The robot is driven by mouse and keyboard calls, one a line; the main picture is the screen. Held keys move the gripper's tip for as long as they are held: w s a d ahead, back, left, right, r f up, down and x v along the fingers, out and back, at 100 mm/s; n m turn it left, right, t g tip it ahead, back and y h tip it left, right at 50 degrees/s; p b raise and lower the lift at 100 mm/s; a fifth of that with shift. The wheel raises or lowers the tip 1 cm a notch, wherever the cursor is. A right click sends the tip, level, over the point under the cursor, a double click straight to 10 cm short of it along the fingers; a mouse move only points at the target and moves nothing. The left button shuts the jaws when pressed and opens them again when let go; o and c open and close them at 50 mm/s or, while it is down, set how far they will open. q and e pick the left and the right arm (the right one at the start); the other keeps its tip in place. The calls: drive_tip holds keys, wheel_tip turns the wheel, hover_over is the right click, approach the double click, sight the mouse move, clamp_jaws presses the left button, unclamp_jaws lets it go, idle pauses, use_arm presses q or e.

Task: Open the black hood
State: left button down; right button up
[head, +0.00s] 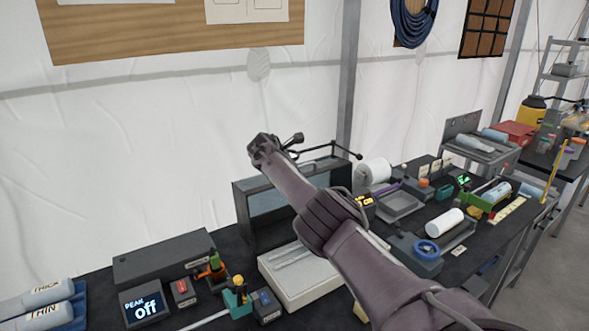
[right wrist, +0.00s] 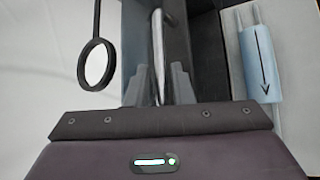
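The black hood (head: 246,217) is a dark box with a glassy front, standing against the tent wall at the middle of the table. My right arm crosses in front of it from the lower right and hides part of it. I cannot make out my right gripper's fingers in the head view. In the right wrist view my right gripper (right wrist: 159,80) has its two grey fingers apart, one on each side of a metal handle bar (right wrist: 157,45). I cannot tell whether they touch the bar. My left gripper is not in view.
A round lens (right wrist: 97,65) on a stem hangs beside my right gripper. A blue roll with an arrow (right wrist: 258,65) lies on the other side. A pale tray (head: 305,290) is in front of the hood. A display box (head: 145,306) and small tools crowd the left.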

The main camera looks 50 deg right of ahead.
drive_tip(key=shift+o, duration=0.4)
drive_tip(key=shift+s+a+f, duration=0.1)
drive_tip(key=shift+s+f, duration=0.05)
drive_tip(key=shift+s, duration=0.05)
drive_tip(key=shift+p+v, duration=0.55)
drive_tip(key=shift+v, duration=0.35)
drive_tip(key=b+v, duration=0.1)
drive_tip(key=v, duration=0.3)
drive_tip(key=shift+w+a+r, duration=0.1)
drive_tip(key=shift+a+r, duration=0.1)
drive_tip(key=shift+r, duration=0.05)
drive_tip(key=shift+b+v, duration=0.35)
drive_tip(key=shift+v, duration=0.5)
drive_tip(key=shift+d, duration=0.15)
